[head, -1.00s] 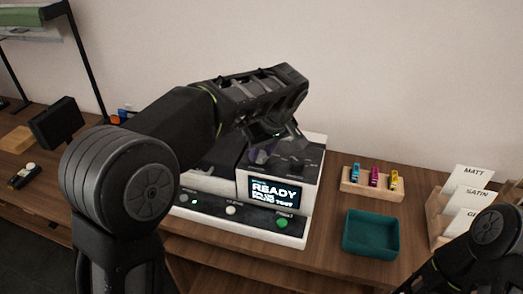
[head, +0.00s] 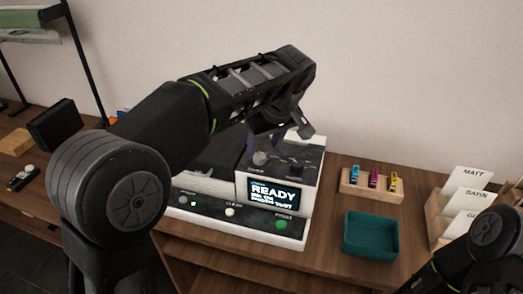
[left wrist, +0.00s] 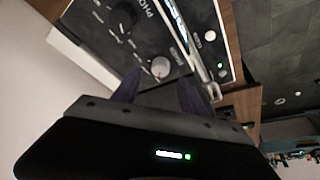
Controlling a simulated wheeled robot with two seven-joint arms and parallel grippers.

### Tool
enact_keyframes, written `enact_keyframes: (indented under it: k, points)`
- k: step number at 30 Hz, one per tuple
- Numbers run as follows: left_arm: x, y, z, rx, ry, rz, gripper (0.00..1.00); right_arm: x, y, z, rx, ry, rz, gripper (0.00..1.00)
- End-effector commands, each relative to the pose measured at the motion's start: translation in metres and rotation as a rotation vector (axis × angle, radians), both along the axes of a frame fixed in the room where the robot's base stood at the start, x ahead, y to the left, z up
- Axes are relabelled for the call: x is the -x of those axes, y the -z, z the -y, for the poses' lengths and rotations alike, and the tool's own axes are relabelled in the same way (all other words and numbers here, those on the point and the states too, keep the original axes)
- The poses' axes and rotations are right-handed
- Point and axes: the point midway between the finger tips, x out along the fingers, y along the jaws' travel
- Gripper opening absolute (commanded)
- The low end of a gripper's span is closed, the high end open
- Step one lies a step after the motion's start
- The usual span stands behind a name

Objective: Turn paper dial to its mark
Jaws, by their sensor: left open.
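A white and black printer stands on the table with a lit READY screen (head: 276,194). Its dark top panel carries a pale grey dial (head: 261,158) and a black dial (head: 296,164); their labels are too small to read surely in the head view. My left gripper (head: 267,138) is above the grey dial, its jaws open and empty. In the left wrist view the grey dial (left wrist: 160,67) shows just beyond and between the open fingertips (left wrist: 159,78), seemingly apart from them. The black dial (left wrist: 124,17) lies farther off, beside a partly cut-off word. My right gripper is out of view.
Buttons, including a green one (head: 282,225), line the printer's front. To its right are a wooden rack (head: 371,190) with several coloured pieces, an empty teal tray (head: 371,235) and a card holder (head: 441,216). My right arm is at the lower right.

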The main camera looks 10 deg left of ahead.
Motion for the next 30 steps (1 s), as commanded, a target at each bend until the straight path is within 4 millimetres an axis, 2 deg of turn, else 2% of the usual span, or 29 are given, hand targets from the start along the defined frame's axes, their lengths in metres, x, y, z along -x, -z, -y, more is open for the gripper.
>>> enact_keyframes:
  k: [3, 6, 19, 30]
  points:
    - [0.005, -0.018, 0.005, 0.001, 0.001, 0.002, 0.51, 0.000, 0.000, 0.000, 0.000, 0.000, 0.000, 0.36]
    - [0.008, -0.027, 0.008, 0.000, 0.001, 0.000, 0.51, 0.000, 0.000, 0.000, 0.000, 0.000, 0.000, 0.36]
    - [0.010, -0.033, 0.008, 0.000, 0.001, 0.000, 0.51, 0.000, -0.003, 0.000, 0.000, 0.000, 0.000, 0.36]
    - [0.010, -0.089, 0.008, 0.001, 0.000, -0.001, 0.51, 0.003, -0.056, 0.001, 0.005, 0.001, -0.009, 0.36]
